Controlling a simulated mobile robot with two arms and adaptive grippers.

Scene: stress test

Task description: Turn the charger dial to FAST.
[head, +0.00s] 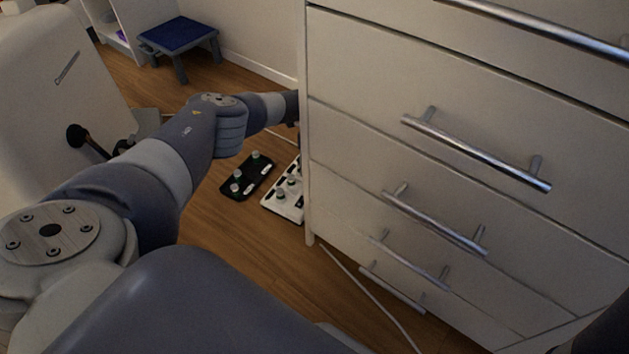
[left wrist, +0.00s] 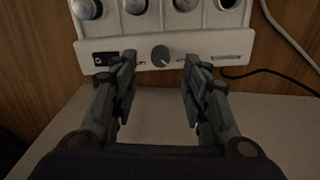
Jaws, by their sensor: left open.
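In the left wrist view the white charger (left wrist: 205,47) stands on a pale surface against a wood-coloured wall. Its grey round dial (left wrist: 160,55) sits mid-front, with a small light mark at its lower right. Labels beside the dial are too small to read. My left gripper (left wrist: 159,72) is open, its fingers left and right of the dial with gaps on both sides; I cannot tell how far the tips are from the panel. In the head view my left arm reaches behind the cabinet edge, hiding the gripper and charger. My right gripper is not in view.
The charger has several round bays (left wrist: 183,5) on top and a dark cable (left wrist: 265,72) at its right. A white drawer cabinet (head: 345,80) with metal handles fills the right. A black panel (head: 247,176) and a white panel (head: 270,203) with knobs lie low beside it. A blue-topped stool (head: 178,35) stands behind.

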